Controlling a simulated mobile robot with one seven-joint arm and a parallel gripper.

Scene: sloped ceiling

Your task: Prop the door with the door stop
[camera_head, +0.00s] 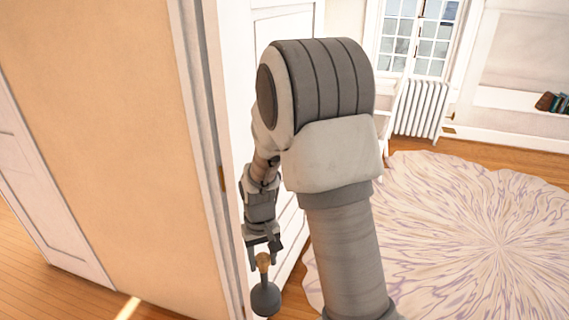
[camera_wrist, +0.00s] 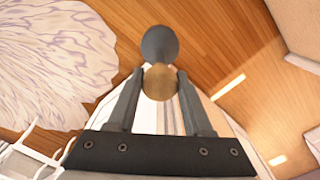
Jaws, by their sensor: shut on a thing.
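The door stop is a dark grey rounded body with a tan knob. In the head view its grey body (camera_head: 265,299) hangs below my gripper (camera_head: 264,252), which is shut on the knob. In the wrist view the door stop (camera_wrist: 160,45) shows ahead of the fingertips, and the knob sits between the two fingers of my gripper (camera_wrist: 160,82). The white door (camera_head: 290,22) stands behind my arm, partly hidden by it. Whether the door stop touches the floor or the door, I cannot tell.
A door frame edge and beige wall (camera_head: 120,110) stand close to the left of my gripper. A round patterned rug (camera_head: 470,230) covers the floor at right. A white radiator (camera_head: 415,108) stands below the window. Wooden floor (camera_wrist: 215,35) is bare around the door stop.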

